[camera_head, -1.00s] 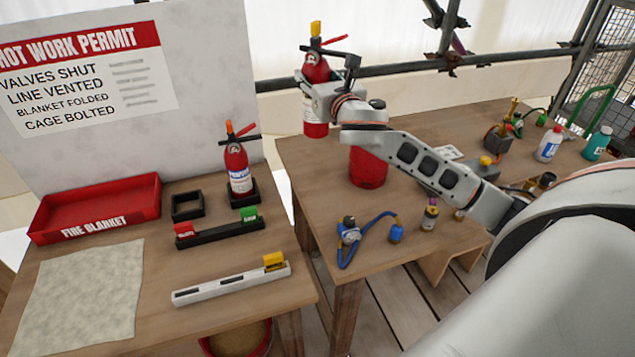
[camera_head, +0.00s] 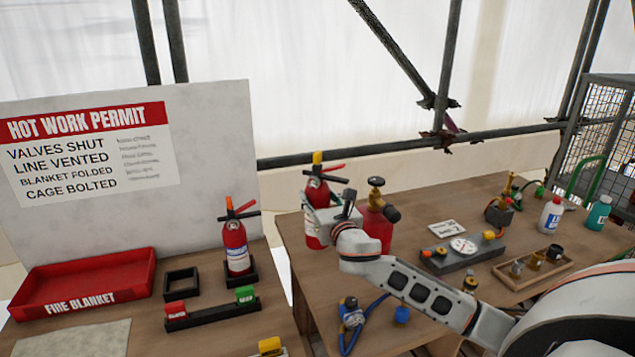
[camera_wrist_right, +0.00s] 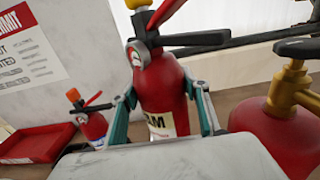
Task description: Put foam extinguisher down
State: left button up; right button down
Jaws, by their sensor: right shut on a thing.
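The foam extinguisher (camera_head: 317,191) is red with a yellow top and a pale label. It is upright in my right gripper (camera_head: 325,215), at the left end of the right-hand table. In the right wrist view the gripper's two fingers (camera_wrist_right: 165,108) close on both sides of its body (camera_wrist_right: 162,85), and a label ending in "AM" shows partly. Its base is partly hidden by the gripper, and I cannot tell whether it touches the table. My left gripper is not in view.
A red cylinder with a brass valve (camera_head: 377,222) stands close to the right of the held extinguisher. On the left table, an orange-topped extinguisher (camera_head: 235,243) stands in a black holder beside an empty black square frame (camera_head: 181,284). A red tray (camera_head: 85,283) lies further left.

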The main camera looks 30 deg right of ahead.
jog(key=shift+f+b, duration=0.75)
jog(key=shift+f, duration=2.4)
jog(key=c, duration=1.1)
grip_release()
jog(key=shift+s+f, duration=0.1)
jog(key=shift+f, duration=0.1)
jog(key=shift+r, duration=0.15)
jog(key=v, duration=1.2)
